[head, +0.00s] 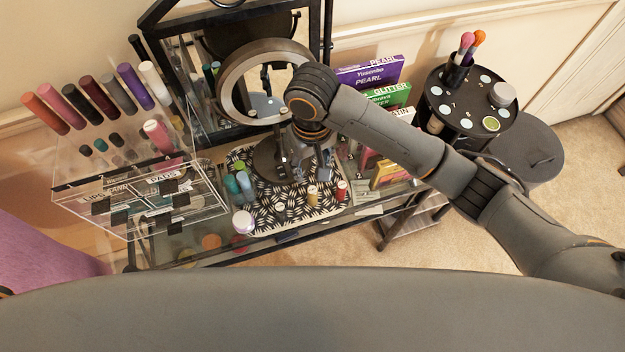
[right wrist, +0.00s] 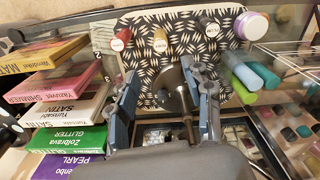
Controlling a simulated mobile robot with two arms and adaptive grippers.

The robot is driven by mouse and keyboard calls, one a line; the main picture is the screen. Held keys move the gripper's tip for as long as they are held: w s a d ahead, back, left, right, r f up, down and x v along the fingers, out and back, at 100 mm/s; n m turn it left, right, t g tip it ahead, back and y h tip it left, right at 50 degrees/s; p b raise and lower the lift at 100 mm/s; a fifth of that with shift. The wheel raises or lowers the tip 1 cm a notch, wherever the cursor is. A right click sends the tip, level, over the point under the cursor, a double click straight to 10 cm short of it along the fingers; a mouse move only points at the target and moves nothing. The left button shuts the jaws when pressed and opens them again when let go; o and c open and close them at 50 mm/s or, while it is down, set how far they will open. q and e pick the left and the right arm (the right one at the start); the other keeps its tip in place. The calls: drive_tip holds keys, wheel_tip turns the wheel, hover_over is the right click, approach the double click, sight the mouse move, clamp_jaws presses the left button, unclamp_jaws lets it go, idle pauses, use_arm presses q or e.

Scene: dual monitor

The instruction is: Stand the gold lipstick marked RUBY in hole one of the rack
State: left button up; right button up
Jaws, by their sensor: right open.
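A small gold lipstick (head: 312,195) stands on the patterned tray (head: 262,217), near its front edge. It also shows upright beyond my fingers in the right wrist view (right wrist: 160,41); its label is too small to read. The clear rack (head: 75,165) at the left holds several coloured lipsticks in its back rows. Small numbers show along its front strip, and the front holes are hard to make out. My right gripper (head: 302,163) is open and empty above the tray, behind the gold lipstick and apart from it. My left gripper is not in view.
A red lipstick (head: 341,190) and a dark one (head: 281,208) stand either side of the gold one. Green and blue tubes (head: 240,180) and a white jar (head: 243,222) are left. The ring mirror (head: 232,95) stands close behind my gripper. Palette boxes (head: 368,74) are right.

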sight(313, 190)
wheel_tip(313, 190, down, 7)
drive_tip(key=shift+s, duration=0.1)
drive_tip(key=shift+s+f+p, duration=0.2)
drive_tip(key=shift+f+p, duration=0.2)
drive_tip(key=shift+f, duration=0.15)
wheel_tip(313, 190, down, 4)
drive_tip(key=shift+d+f+p, duration=0.1)
drive_tip(key=shift+p, duration=0.2)
drive_tip(key=shift+s, duration=0.1)
drive_tip(key=shift+c, duration=0.4)
drive_tip(key=c, duration=0.9)
